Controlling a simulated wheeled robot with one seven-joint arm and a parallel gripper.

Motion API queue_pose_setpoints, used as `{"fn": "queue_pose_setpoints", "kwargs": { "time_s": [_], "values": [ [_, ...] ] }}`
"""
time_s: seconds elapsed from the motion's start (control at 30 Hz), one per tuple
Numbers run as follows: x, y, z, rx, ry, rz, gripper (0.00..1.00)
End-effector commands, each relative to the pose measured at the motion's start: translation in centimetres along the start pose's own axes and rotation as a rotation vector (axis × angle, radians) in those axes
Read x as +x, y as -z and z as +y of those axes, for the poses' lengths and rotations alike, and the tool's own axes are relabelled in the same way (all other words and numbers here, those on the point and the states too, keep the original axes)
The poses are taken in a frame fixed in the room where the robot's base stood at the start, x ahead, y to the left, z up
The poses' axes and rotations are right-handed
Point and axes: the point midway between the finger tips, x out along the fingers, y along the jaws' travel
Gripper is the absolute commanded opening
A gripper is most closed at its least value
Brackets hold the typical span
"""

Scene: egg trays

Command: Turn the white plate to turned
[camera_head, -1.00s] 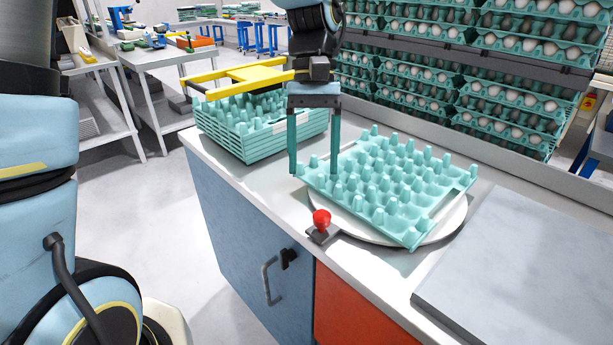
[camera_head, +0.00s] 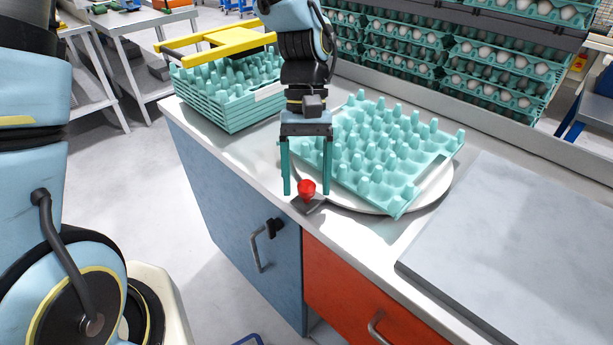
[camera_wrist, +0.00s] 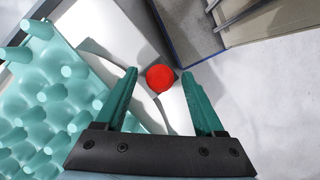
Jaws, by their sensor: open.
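The white plate (camera_head: 436,193) is a round turntable on the counter, with a teal egg tray (camera_head: 398,203) lying on it and covering most of it. A red knob (camera_head: 307,188) stands on a small grey base at the plate's front left edge. My gripper (camera_head: 306,192) is open, its two teal fingers pointing down on either side of the red knob in the head view. In the wrist view the knob (camera_wrist: 160,78) shows between and slightly beyond the fingertips (camera_wrist: 160,80). I cannot tell whether a finger touches it.
A stack of teal trays (camera_head: 232,105) with a yellow frame (camera_head: 215,47) above it stands at the left. A grey slab (camera_head: 510,240) lies at the right. Shelves of egg trays (camera_head: 440,60) line the back. The counter's front edge (camera_head: 345,240) is close to the knob.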

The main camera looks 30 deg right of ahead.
Motion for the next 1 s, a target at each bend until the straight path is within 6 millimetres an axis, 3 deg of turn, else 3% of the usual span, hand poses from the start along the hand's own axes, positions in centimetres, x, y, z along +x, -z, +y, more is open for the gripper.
{"fn": "queue_pose_setpoints", "kwargs": {
  "time_s": [0.27,0.9,1.0],
  "values": [
    [0.13,0.01,0.00,0.000,0.000,0.001,0.71],
    [0.09,0.01,-0.01,0.000,0.000,0.000,0.00],
    [0.09,0.01,-0.01,0.000,0.000,0.000,0.00]
  ]
}}
